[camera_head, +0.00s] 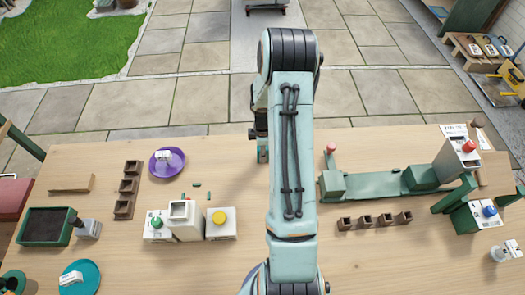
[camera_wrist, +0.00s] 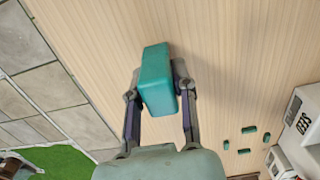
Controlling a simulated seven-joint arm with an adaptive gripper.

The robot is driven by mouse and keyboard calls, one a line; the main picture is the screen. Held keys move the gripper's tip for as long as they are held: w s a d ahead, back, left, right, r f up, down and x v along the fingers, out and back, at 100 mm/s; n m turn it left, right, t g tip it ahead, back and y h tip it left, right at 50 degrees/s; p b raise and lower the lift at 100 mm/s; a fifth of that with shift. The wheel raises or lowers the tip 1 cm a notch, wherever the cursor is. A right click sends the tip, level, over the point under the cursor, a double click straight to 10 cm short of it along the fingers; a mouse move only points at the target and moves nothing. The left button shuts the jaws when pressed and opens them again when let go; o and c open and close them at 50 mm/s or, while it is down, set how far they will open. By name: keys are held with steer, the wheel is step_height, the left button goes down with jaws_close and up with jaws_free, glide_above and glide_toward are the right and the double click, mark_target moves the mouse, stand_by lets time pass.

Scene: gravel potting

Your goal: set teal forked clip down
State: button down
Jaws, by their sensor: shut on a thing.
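The teal forked clip (camera_wrist: 157,78) shows in the wrist view as a teal block between the two fingers. My gripper (camera_wrist: 158,92) is shut on it, one finger on each side. The fork of the clip cannot be made out from this angle. In the head view, my gripper (camera_head: 262,141) is partly hidden behind my arm, near the far edge of the table, with a bit of teal (camera_head: 262,156) at its tip. I cannot tell whether the clip touches the wooden table (camera_wrist: 235,65).
A purple saucer (camera_head: 155,170) lies farther left. A green bench fixture (camera_head: 375,184) and several brown pots (camera_head: 384,219) stand right. Bare wood surrounds the clip.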

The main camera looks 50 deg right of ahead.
steer(key=shift+f, duration=0.15)
steer(key=c, duration=0.9)
jaws_free()
step_height(320, 180, up, 12)
steer(key=shift+r, duration=0.2)
steer(key=a+r+m, duration=0.2)
steer(key=a+r, duration=0.4)
steer(key=a, duration=0.3)
steer(key=s+a+r+m, duration=0.2)
steer(key=s+a+m, duration=0.1)
steer(key=s+a, duration=0.4)
steer(key=s+a+r+m, duration=0.2)
steer(key=s+a, duration=0.5)
steer(key=a, duration=0.4)
steer(key=shift+s+a+r+m+y, duration=0.25)
steer(key=shift+s+r+m+y, duration=0.05)
steer(key=shift+r+m+y, duration=0.1)
